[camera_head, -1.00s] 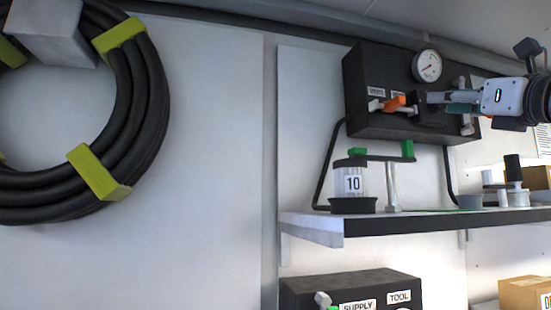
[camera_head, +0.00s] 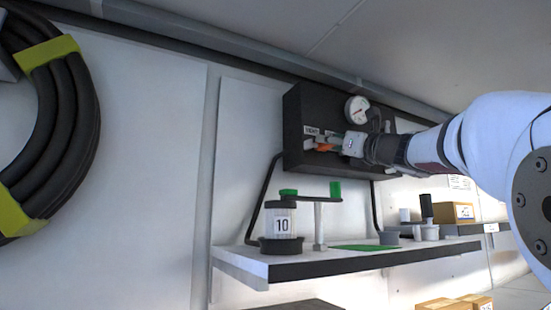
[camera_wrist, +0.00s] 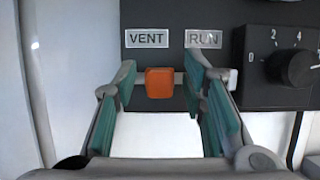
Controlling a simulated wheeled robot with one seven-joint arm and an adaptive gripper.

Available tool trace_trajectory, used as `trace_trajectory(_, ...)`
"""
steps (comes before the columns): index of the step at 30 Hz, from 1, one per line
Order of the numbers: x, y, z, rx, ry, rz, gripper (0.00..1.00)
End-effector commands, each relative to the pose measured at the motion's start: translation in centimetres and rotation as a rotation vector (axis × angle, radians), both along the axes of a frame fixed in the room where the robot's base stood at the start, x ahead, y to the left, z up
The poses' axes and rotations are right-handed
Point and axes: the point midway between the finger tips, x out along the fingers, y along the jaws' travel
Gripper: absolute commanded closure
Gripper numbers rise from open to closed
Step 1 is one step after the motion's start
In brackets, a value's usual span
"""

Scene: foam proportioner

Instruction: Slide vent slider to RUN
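The vent slider is an orange block (camera_wrist: 159,82) on a pale horizontal rail in the wrist view. It sits below the VENT label (camera_wrist: 147,38), slightly right of that label's middle, and left of the RUN label (camera_wrist: 203,38). My gripper (camera_wrist: 160,76) is open, with one green-padded finger on each side of the block. A gap shows on both sides. In the head view the orange block (camera_head: 324,147) is partly covered by my gripper (camera_head: 332,144) at the front of the black panel box (camera_head: 292,125).
A dial knob (camera_wrist: 297,68) stands right of RUN. A gauge (camera_head: 357,110) sits on the box. Below, a shelf (camera_head: 290,270) holds a cylinder marked 10 (camera_head: 282,225), a post with green-ended arm, and cups. A black hose coil (camera_head: 75,120) hangs at left.

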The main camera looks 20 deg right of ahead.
Motion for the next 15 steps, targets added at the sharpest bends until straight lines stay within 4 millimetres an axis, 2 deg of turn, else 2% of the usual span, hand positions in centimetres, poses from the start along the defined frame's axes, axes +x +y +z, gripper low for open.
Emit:
trace_trajectory(6, 0.91, 0.19, 0.39, 0.0, 0.0, 0.0, 0.62)
trace_trajectory(13, 0.96, 0.19, 0.35, 0.0, 0.0, 0.0, 0.62)
trace_trajectory(15, 0.95, 0.19, 0.35, 0.0, 0.0, 0.0, 0.78)
